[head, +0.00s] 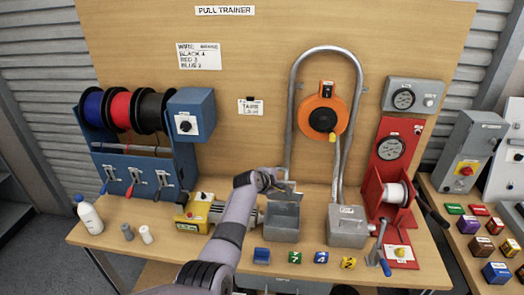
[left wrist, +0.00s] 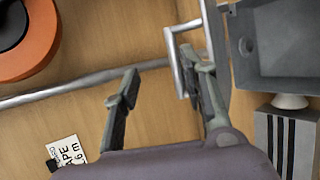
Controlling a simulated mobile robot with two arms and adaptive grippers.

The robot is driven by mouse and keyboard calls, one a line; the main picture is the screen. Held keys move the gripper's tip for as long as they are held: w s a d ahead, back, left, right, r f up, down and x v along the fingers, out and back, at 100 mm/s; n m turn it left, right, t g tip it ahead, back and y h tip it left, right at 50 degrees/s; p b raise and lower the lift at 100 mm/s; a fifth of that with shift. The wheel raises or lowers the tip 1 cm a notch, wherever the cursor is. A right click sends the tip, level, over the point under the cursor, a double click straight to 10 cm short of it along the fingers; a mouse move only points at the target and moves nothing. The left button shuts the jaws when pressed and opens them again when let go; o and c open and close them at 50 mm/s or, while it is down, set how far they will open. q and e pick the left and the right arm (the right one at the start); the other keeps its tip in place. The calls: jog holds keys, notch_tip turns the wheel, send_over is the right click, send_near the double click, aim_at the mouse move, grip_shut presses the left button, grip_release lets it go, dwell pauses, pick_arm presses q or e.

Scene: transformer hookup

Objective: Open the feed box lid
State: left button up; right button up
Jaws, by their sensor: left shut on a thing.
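The feed box (head: 281,222) is a grey metal box on the bench, left of a second grey box. Its lid (head: 290,187) stands raised at the back, so the open inside shows. The box's inside (left wrist: 275,45) also shows at the upper right of the left wrist view, with the lid edge-on beside it. My left gripper (head: 272,183) is at the lid's handle (left wrist: 177,68) and shut on it, though its fingers (left wrist: 165,85) look spread in the wrist view. My right gripper is not in view.
The second grey box (head: 348,228) has its lid down. A yellow unit (head: 193,212) stands left of the feed box, and small coloured blocks (head: 294,257) lie in front. A bent grey conduit (head: 292,100) and an orange reel (head: 320,117) are behind.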

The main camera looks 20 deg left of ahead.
pick_arm(q)
jog(key=r, duration=0.1)
jog(key=s+a+r+p, duration=0.1)
jog(key=s+a+r, duration=0.1)
jog(key=r, duration=0.1)
jog(key=shift+r, duration=0.1)
jog(key=s+a+r, duration=0.2)
jog(key=s+r, duration=0.4)
jog(key=r, duration=0.3)
jog(key=shift+a+r+p, duration=0.2)
jog(key=shift+r+p, duration=0.05)
jog(key=shift+p, duration=0.05)
dwell(0.7)
dwell(0.3)
jog(key=v, duration=1.2)
